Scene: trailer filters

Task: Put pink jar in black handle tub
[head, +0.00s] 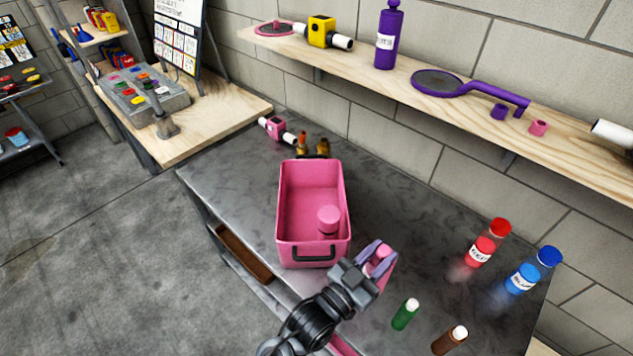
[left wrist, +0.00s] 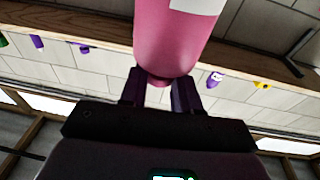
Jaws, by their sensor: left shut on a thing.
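The pink tub with a black handle (head: 284,228) stands on the dark table, its handle on the near side. A pink jar with a round lid (head: 328,216) is inside it, toward the near right corner. My left gripper (head: 376,262) is just outside the tub's near right corner, shut on a pink jar. The held jar is mostly covered by the fingers in the head view. In the left wrist view this pink jar (left wrist: 172,45) shows a white label and sits between the fingertips. My right gripper is not in view.
A red bottle (head: 480,250), a blue bottle (head: 522,278), a green bottle (head: 404,315) and a brown bottle (head: 448,341) are on the table to the right. A pink-and-white filter part (head: 277,130) lies behind the tub. A wooden shelf (head: 450,68) runs along the wall above.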

